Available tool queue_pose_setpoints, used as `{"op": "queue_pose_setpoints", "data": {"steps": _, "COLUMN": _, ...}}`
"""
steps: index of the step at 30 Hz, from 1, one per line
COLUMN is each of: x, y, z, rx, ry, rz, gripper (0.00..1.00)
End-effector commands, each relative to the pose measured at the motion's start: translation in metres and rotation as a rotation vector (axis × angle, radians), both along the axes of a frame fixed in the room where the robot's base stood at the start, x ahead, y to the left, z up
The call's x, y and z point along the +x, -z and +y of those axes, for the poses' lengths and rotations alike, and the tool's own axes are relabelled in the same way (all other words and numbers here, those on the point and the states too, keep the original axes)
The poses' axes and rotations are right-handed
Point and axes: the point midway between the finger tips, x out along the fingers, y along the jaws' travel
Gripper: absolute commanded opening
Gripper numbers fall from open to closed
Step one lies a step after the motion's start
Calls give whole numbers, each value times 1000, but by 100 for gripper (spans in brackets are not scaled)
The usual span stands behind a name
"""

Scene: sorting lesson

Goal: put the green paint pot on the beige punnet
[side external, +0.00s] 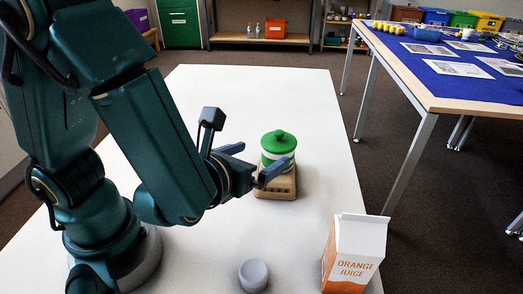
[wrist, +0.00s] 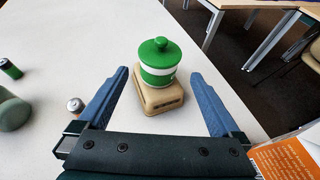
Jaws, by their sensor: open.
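The green paint pot (side external: 279,145), with a white band and a knobbed lid, stands upright on the beige punnet (side external: 276,190) on the white table. In the wrist view the pot (wrist: 158,55) rests on top of the punnet (wrist: 163,105), roughly centred. My gripper (side external: 252,160) is open, and its two blue fingers point towards the pot. In the wrist view the pot appears between the fingertips, with a gap showing on each side. I see no finger touching it. The far side of the pot and punnet is hidden.
An orange juice carton (side external: 352,254) and a grey rounded object (side external: 253,275) stand near the table's front. In the wrist view, a small can (wrist: 75,105), a green cylinder (wrist: 10,69) and a grey-green object (wrist: 12,110) are at left. The table behind the pot is clear.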

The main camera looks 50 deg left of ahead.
Motion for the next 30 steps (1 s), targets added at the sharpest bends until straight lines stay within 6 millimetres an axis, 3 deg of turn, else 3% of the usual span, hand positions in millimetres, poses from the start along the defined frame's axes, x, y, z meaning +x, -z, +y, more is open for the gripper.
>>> {"op": "queue_pose_setpoints", "data": {"steps": 8, "x": -17, "y": -8, "z": -3, "rx": -15, "ry": -22, "rz": 1, "gripper": 100}}
{"op": "queue_pose_setpoints", "data": {"steps": 13, "x": -36, "y": -10, "z": 39, "rx": -213, "ry": -319, "rz": 0, "gripper": 100}}
{"op": "queue_pose_setpoints", "data": {"steps": 16, "x": -63, "y": -7, "z": 68, "rx": -450, "ry": -637, "rz": -19, "gripper": 100}}
{"op": "queue_pose_setpoints", "data": {"steps": 20, "x": -102, "y": -1, "z": 79, "rx": -814, "ry": -1061, "rz": -77, "gripper": 100}}
{"op": "queue_pose_setpoints", "data": {"steps": 24, "x": -124, "y": -4, "z": 62, "rx": -1242, "ry": -1454, "rz": -181, "gripper": 100}}
{"op": "queue_pose_setpoints", "data": {"steps": 30, "x": -118, "y": -31, "z": 30, "rx": -1807, "ry": -1798, "rz": -341, "gripper": 100}}
